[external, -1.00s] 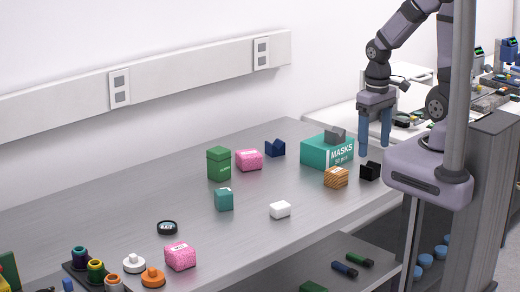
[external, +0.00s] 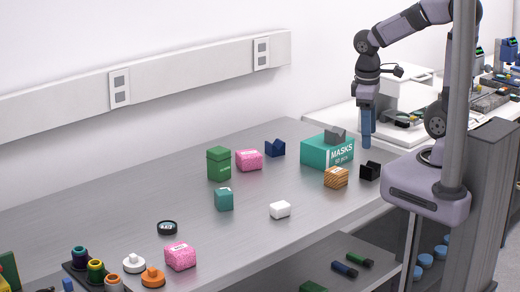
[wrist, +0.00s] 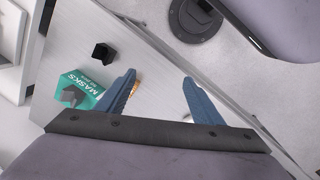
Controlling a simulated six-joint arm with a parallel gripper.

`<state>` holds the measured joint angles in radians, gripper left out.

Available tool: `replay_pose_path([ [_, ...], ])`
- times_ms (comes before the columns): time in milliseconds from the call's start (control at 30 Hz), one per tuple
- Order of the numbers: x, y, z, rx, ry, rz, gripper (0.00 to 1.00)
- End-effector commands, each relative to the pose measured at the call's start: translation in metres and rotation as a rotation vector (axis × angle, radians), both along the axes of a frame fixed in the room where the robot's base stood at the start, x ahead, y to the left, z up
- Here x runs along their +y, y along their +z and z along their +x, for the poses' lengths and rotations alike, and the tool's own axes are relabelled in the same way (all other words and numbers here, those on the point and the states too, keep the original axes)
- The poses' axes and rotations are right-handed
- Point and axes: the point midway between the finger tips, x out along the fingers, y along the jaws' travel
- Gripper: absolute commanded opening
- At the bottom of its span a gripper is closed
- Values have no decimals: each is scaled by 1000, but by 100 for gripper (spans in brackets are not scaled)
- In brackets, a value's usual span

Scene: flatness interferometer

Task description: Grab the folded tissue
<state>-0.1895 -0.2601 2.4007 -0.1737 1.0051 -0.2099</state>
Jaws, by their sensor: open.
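A small white block (external: 280,210), which looks like the folded tissue, lies on the grey table toward its front edge in the external view. My gripper (external: 366,143) hangs above the table's far right end, pointing down, well to the right of and behind the white block. In the wrist view my gripper (wrist: 159,78) shows two blue fingers spread apart with nothing held between them. A sliver of white shows by the right finger there; I cannot tell whether it is the tissue.
A teal masks box (external: 318,152) with a grey block on top, an orange striped block (external: 336,177) and a black notched block (external: 370,171) stand near my gripper. A teal cube (external: 223,199) and pink packs (external: 180,256) are farther left. Table around the white block is clear.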

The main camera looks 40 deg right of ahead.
Motion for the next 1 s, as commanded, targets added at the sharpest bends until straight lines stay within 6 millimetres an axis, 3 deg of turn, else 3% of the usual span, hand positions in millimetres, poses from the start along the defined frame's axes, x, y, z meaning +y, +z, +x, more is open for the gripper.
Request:
replay_pose_path([
  [33,5,-17,5,-1,123,-38,61],
  [267,32,-37,39,-5,777,-297,61],
  [467,78,-37,69,-18,1315,-594,61],
  [600,119,-27,80,-33,1620,-828,61],
  [800,165,-8,81,-50,1867,-1093,61],
  [1000,198,6,73,-66,2002,-1296,61],
])
